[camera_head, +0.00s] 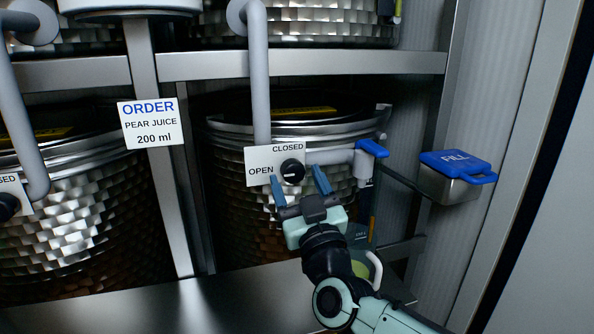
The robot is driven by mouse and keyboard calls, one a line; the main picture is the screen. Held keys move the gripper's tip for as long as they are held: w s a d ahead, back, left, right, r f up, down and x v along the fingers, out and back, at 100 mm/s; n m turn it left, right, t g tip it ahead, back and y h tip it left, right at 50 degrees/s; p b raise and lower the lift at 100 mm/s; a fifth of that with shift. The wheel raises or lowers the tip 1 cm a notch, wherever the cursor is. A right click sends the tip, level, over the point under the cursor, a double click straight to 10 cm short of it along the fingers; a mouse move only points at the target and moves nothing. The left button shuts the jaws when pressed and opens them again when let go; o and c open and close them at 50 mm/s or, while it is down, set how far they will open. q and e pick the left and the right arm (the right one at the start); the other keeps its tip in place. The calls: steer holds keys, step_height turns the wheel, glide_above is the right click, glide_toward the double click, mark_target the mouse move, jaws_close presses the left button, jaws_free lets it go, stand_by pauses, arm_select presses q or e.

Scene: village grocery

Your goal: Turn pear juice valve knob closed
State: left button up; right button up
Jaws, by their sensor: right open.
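The black valve knob (292,171) sits on a white plate (258,166) marked OPEN at left and CLOSED at top, in front of the right steel tank (235,205). Which mark the knob points at is too small to tell. My right gripper (300,186) is open, its two blue fingers pointing up on either side of the knob's lower part. I cannot tell whether they touch it. My left gripper is not in view.
A blue tap lever (371,148) sits just right of the knob on a grey pipe. A blue-lidded FILL box (455,180) stands further right. An order card (151,123) reads pear juice, 200 ml. The steel shelf (225,305) below is partly clear.

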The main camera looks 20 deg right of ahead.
steer(key=shift+w+r, duration=0.1)
steer(key=shift+w, duration=0.3)
steer(key=shift+s, duration=0.1)
steer(key=shift+c, duration=1)
steer(key=c, duration=0.9)
steer(key=shift+o, duration=0.2)
